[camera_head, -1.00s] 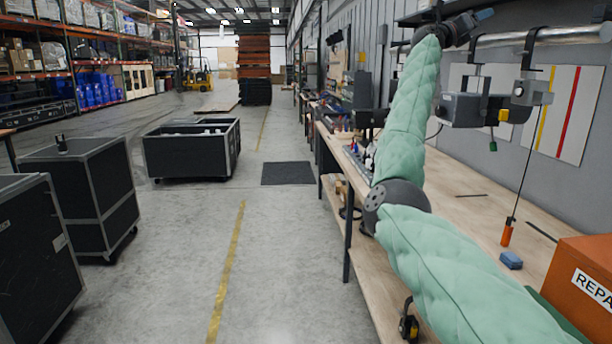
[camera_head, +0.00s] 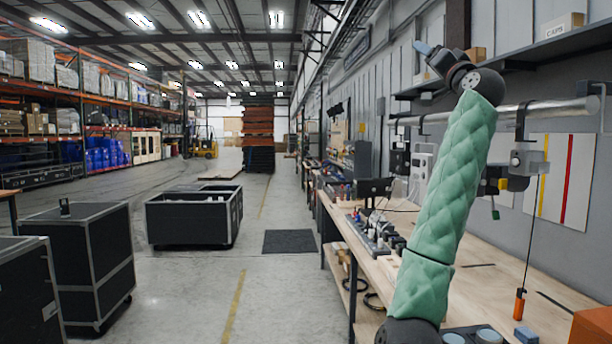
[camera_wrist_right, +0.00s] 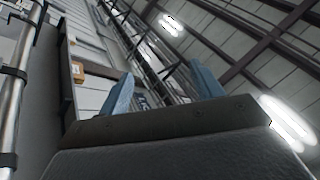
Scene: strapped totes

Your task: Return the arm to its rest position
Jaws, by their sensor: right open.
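My right arm, in a green padded sleeve, rises over the workbench in the head view. Its gripper (camera_head: 427,50) is at the top of the picture, in front of the wall and near the high shelf, pointing up and to the left. In the right wrist view the two blue fingers (camera_wrist_right: 161,92) stand apart with nothing between them, and the ceiling and wall show behind. The right gripper is open and empty. My left gripper is not in view.
The wooden workbench (camera_head: 488,247) runs along the right, with a hanging orange-handled tool (camera_head: 519,305) and a blue block (camera_head: 526,335). A metal pipe (camera_head: 560,113) and a shelf (camera_head: 560,45) line the wall.

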